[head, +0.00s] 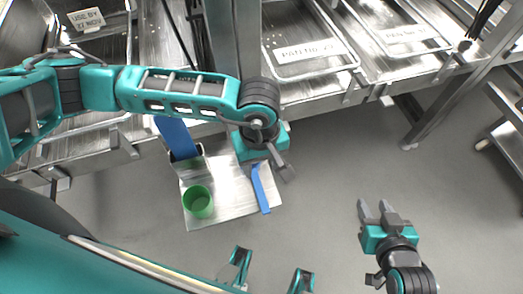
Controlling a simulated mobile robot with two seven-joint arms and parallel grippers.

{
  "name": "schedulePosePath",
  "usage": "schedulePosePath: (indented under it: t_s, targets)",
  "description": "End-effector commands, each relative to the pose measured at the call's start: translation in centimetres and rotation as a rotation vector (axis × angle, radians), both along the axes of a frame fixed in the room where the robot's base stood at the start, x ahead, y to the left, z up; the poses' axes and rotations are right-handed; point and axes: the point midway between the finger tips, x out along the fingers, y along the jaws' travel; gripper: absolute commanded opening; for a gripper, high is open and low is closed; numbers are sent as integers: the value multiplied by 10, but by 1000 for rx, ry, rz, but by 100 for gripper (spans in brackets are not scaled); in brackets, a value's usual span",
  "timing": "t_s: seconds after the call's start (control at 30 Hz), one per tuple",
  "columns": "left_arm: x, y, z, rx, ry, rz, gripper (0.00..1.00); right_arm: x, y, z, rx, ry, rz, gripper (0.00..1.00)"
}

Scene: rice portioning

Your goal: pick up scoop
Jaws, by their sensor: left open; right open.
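A narrow blue bar (260,188), which looks like the scoop's handle, lies near the right edge of a metal tray (228,208). I cannot make out a scoop bowl; the arm may hide part of it. My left gripper (276,168) is open, pointing down right by the bar's upper end. Whether it touches the bar cannot be told. A green cup (198,201) stands on the tray's left part. My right gripper (374,207) is open and empty, well to the right above the grey floor.
A wider blue piece (177,138) rises at the tray's upper left, partly behind my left arm. Metal counters with labelled pans (309,52) line the back. A metal table leg (430,118) stands at upper right. Floor (320,215) shows clear between my grippers.

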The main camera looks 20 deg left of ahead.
Motion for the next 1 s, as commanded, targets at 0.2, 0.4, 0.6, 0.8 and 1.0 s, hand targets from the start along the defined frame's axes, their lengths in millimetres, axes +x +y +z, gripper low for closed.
schedulePosePath:
  t_s: [0.2,0.4,0.6,0.8,1.0]
  targets:
    - [3,6,-26,26,-14,-12,53,-1,1,-4,2,3,2,43]
    - [3,5,-62,23,-15,-10,53,-1,4,-6,8,5,5,43]
    - [2,5,-78,21,-16,-11,53,1,5,-2,13,-4,4,43]
    - [-5,6,-104,22,-11,-11,53,1,6,-4,16,-2,3,43]
    - [-5,6,-127,20,-14,-9,53,1,8,-9,19,7,4,43]
